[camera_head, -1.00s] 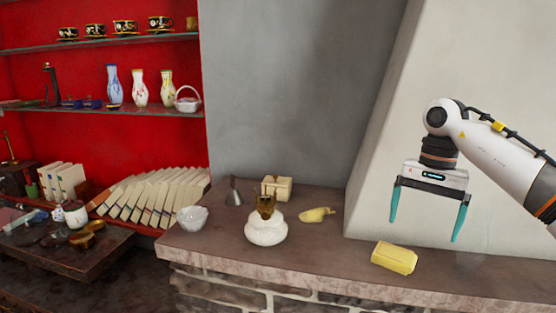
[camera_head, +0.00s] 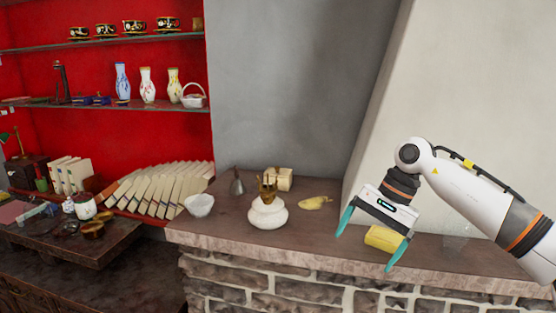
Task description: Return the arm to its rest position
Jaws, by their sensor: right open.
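My right arm comes in from the right, with its gripper (camera_head: 366,252) tilted and pointing down to the left at the front of the stone ledge (camera_head: 210,232). The gripper's teal fingers are spread wide with nothing between them. A yellow block (camera_head: 382,239) lies on the ledge behind the gripper and is partly hidden by it; I cannot tell the exact gap. A white pot (camera_head: 267,215) with a brown-gold piece (camera_head: 268,187) on top stands left of the gripper, clear of it. My left gripper is not in view.
A white bowl (camera_head: 199,205), a grey cone-shaped item (camera_head: 237,184), a cream box (camera_head: 284,179) and a yellow figure (camera_head: 314,202) stand on the ledge. Shelves with vases (camera_head: 147,86) and cups are at the left. A pale sloping wall (camera_head: 465,100) rises behind the arm.

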